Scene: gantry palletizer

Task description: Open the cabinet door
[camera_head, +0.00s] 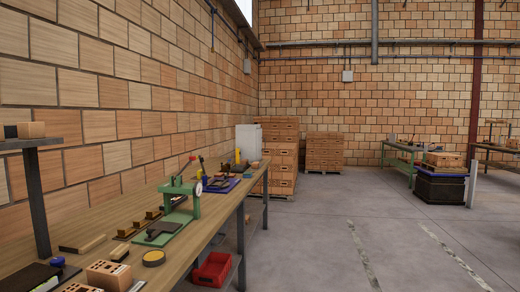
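No cabinet door can be made out for certain. A pale grey upright box (242,143) stands near the left wall, past the far end of the workbench. It is small and partly hidden by bench items, so I cannot tell whether it is a cabinet or has a door. My gripper and arm are not in view.
A long wooden workbench (105,200) along the left wall holds a green press (195,198) and small parts. A red bin (212,269) sits below. Stacked crates (324,150) stand behind; a black container (440,187) is at right. The central floor is clear.

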